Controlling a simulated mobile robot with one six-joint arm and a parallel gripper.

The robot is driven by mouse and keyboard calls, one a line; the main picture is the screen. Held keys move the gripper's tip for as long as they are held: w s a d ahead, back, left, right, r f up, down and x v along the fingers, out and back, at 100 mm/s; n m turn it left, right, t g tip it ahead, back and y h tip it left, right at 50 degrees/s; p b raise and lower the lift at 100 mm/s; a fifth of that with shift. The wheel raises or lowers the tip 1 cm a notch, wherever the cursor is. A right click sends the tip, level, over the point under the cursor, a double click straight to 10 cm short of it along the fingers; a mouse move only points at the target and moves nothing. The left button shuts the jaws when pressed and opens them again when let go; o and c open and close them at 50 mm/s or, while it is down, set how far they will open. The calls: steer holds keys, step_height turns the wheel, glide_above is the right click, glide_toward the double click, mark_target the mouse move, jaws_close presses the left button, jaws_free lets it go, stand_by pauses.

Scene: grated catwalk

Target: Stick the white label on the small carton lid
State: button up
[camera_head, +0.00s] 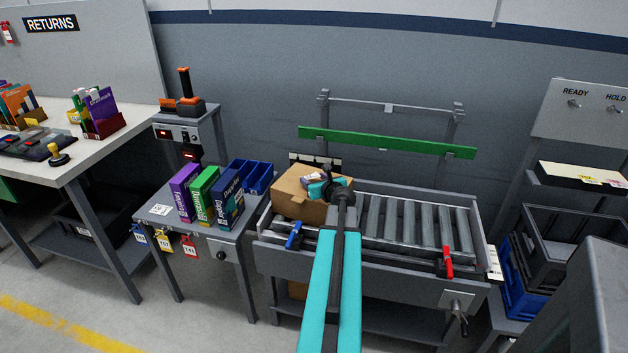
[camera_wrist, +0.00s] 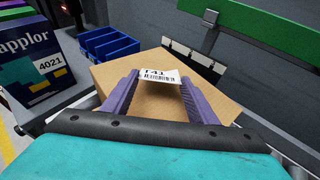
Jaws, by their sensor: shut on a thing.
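The white label (camera_wrist: 160,75), printed "T41" with a barcode, is between the purple fingertips of my gripper (camera_wrist: 158,79) in the wrist view. My gripper is shut on it. The small carton (camera_wrist: 160,108) is brown, and its plain lid lies under and around the fingers. The label shows over the far part of the lid; I cannot tell whether it touches. In the head view the carton (camera_head: 288,197) sits at the left end of the roller conveyor, and my gripper (camera_head: 314,181) is over its top, partly hiding it.
Blue bins (camera_head: 252,176) and several upright boxes (camera_head: 207,196) stand on a side table left of the carton. A blue clamp (camera_head: 294,235) and a red clamp (camera_head: 447,262) are on the conveyor's front edge. The rollers (camera_head: 410,222) to the right are clear. A green bar (camera_head: 385,142) runs behind.

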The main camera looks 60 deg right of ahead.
steer(key=shift+f+b, duration=0.65)
steer(key=shift+f, duration=0.55)
steer(key=o, duration=1.1)
steer(key=shift+s, duration=0.1)
steer(key=shift+p+v, duration=0.7)
steer(key=shift+v, duration=3.25)
steer(key=shift+r, duration=0.1)
